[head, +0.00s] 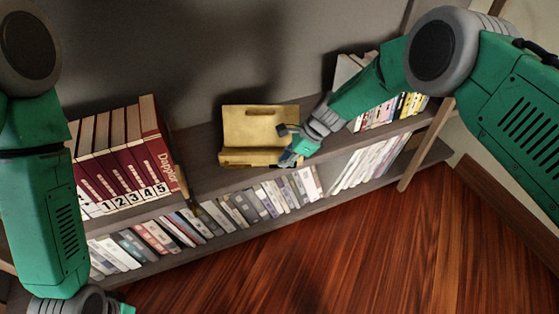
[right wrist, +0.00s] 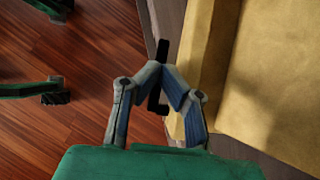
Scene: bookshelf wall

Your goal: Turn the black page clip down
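A yellow-tan wooden book stand (head: 260,125) sits on the upper shelf, with a raised back and a front ledge. In the right wrist view the stand (right wrist: 270,85) fills the right side. A slim black page clip (right wrist: 161,52) shows at its front edge, upright in that picture, partly behind my fingertips. My right gripper (head: 290,158) is at the stand's right front corner. In the right wrist view its blue-grey fingertips (right wrist: 160,76) slant together, nearly meeting, across the clip. Whether they touch or grip it cannot be told.
Red numbered volumes (head: 122,160) stand left of the book stand. More books (head: 388,110) stand to its right. The lower shelf holds a row of books (head: 240,205). The wall is close behind. The wooden floor (head: 330,260) in front is clear.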

